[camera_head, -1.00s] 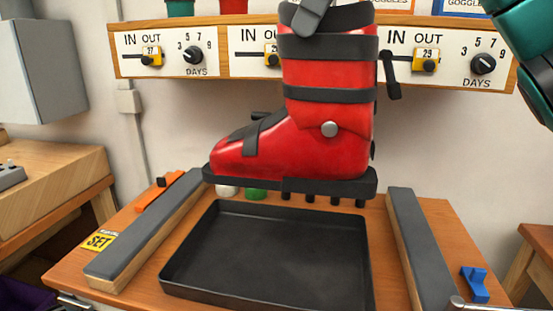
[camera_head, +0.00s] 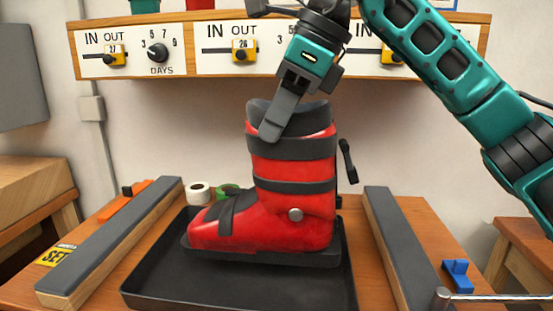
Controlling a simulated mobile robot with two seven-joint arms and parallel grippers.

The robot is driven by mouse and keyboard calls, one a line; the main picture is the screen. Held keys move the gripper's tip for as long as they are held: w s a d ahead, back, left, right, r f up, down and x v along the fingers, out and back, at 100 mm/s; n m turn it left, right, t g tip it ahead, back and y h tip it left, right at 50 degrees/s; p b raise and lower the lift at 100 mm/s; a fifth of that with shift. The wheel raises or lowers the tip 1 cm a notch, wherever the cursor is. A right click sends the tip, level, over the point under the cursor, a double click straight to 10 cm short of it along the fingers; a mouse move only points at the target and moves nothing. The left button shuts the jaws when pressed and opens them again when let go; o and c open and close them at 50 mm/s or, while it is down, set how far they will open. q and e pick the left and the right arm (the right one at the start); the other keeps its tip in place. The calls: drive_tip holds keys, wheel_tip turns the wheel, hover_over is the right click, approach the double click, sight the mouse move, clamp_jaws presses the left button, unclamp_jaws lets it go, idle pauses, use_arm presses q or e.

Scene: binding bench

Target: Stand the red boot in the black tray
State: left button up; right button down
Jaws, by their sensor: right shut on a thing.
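The red boot (camera_head: 280,210) with black straps and a black sole is upright, its toe to the left, over the black tray (camera_head: 190,287). The sole is inside the tray's outline at its back part; I cannot tell whether it touches the tray floor. My right gripper (camera_head: 272,130) comes down from above and is shut on the boot's upper cuff, one finger showing on the outside. The other finger is hidden inside the cuff. My left gripper is not in view.
Grey-topped wooden rails flank the tray at left (camera_head: 115,240) and right (camera_head: 400,245). White tape (camera_head: 198,192) and green tape (camera_head: 228,191) rolls stand behind the boot. A blue clamp (camera_head: 457,273) lies at the right. A shelf with dials (camera_head: 158,52) runs along the wall.

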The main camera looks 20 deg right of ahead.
drive_tip(key=shift+f+b, duration=0.5)
drive_tip(key=shift+f, duration=1.8)
drive_tip(key=c, duration=1)
unclamp_jaws()
drive_tip(key=shift+f, duration=0.1)
drive_tip(key=p+v, duration=0.2)
drive_tip(key=v, duration=0.9)
drive_tip(key=shift+r, duration=0.3)
drive_tip(key=shift+s+d+r, duration=0.1)
drive_tip(key=shift+d+r, duration=0.05)
drive_tip(key=shift+r, duration=0.1)
